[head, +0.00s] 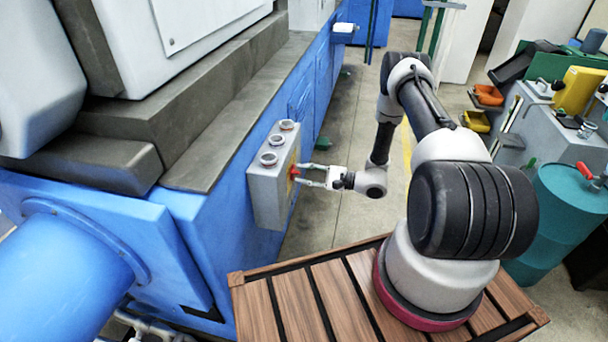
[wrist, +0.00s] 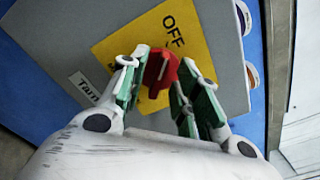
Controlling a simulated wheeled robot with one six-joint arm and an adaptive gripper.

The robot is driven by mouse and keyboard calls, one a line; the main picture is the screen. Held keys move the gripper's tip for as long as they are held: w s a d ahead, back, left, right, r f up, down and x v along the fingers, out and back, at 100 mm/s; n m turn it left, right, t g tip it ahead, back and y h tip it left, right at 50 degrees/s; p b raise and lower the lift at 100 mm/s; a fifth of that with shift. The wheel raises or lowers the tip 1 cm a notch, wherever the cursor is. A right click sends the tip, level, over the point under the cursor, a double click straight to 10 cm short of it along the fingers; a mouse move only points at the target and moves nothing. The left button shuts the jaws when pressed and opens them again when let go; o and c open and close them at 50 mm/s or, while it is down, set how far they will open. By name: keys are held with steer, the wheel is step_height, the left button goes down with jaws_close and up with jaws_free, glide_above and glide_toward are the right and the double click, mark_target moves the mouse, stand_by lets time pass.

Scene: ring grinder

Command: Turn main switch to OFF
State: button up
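The main switch is a red knob (wrist: 161,72) on a yellow plate (wrist: 196,32) with the word OFF, on the face of a grey box. In the head view the red knob (head: 294,172) shows small on the side of the grey control box (head: 266,196). My gripper (wrist: 160,84) has its two green-padded fingers on either side of the knob, with the knob between the tips. The left finger is close to the knob; whether either touches it I cannot tell. In the head view my gripper (head: 297,175) reaches the box from the right.
The box is mounted on a blue machine (head: 220,200) and has several round gauges or buttons (head: 269,158) on top. A label (wrist: 92,88) sits beside the yellow plate. A teal drum (head: 560,215) and a cluttered bench stand at the right. Floor is clear behind the arm.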

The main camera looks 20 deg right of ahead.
steer(key=v, duration=1.1)
steer(key=shift+s+d, duration=0.15)
steer(key=shift+d, duration=0.1)
